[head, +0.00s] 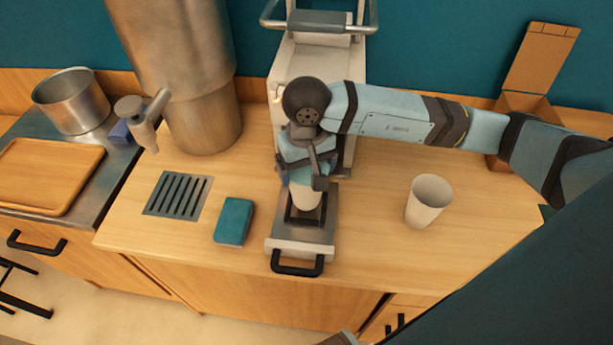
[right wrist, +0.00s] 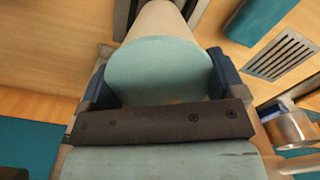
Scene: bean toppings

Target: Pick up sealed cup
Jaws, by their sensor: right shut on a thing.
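The sealed cup (head: 306,196) is pale with a light teal lid, which shows in the right wrist view (right wrist: 160,68). My right gripper (head: 301,180) comes down over it from above and is shut on it, with one blue finger on each side near the lid. The cup is at the black square frame of the sealing machine's pulled-out metal tray (head: 290,246). Whether its bottom still touches the tray is hard to tell. The white sealing machine (head: 290,65) stands behind, partly hidden by my right arm. My left gripper is not in view.
An open pale cup (head: 429,203) stands to the right on the wooden counter. A teal sponge (head: 234,221) and a drain grate (head: 178,195) lie left of the tray. A tall metal dispenser (head: 205,110) with a tap stands back left. An open cardboard box (head: 541,58) stands back right.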

